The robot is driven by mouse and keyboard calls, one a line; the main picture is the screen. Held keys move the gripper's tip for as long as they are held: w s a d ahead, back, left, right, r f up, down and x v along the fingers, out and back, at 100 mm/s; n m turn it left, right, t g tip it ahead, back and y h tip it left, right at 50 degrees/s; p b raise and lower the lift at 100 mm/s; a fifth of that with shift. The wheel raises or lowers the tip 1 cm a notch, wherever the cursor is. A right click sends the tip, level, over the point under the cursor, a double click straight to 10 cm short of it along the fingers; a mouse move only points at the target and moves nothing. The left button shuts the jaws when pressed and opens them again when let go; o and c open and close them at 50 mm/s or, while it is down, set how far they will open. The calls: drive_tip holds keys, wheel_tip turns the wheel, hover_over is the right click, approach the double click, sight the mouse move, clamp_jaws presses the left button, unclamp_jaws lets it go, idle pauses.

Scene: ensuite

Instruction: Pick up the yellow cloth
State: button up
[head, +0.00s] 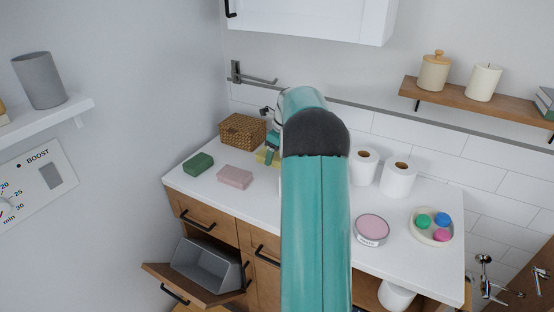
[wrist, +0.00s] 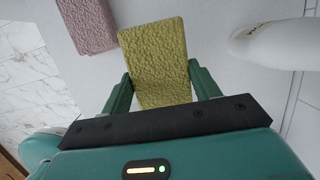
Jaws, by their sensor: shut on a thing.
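The yellow cloth (wrist: 155,62) is a flat, textured rectangular block in the middle of the wrist view. My gripper (wrist: 160,84) has a green finger on each side of it and is shut on it. In the head view a small part of the yellow cloth (head: 262,155) shows near the back of the white counter, beside my gripper (head: 271,156). My arm hides the rest. I cannot tell whether the cloth is touching the counter or raised.
A pink block (head: 235,176), a green block (head: 198,164) and a wicker box (head: 243,131) stand to the left. Right of my arm are paper rolls (head: 398,179), a pink round tin (head: 371,230) and a dish (head: 415,237) of coloured balls. A drawer (head: 204,268) hangs open below.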

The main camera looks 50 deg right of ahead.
drive_tip(key=a+r, duration=0.1)
drive_tip(key=r, duration=0.1)
drive_tip(key=s+a+r, duration=0.1)
drive_tip(key=shift+a+r, duration=0.35)
drive_tip(key=shift+a, duration=0.05)
drive_tip(key=s+a+r, duration=0.3)
drive_tip(key=a+r, duration=0.1)
drive_tip(key=a, duration=0.4)
drive_tip(key=shift+s+a, duration=0.15)
drive_tip(key=shift+a, duration=0.05)
drive_tip(key=shift+f, duration=0.1)
drive_tip(key=shift+o, duration=1.3)
drive_tip(key=shift+c, duration=0.9)
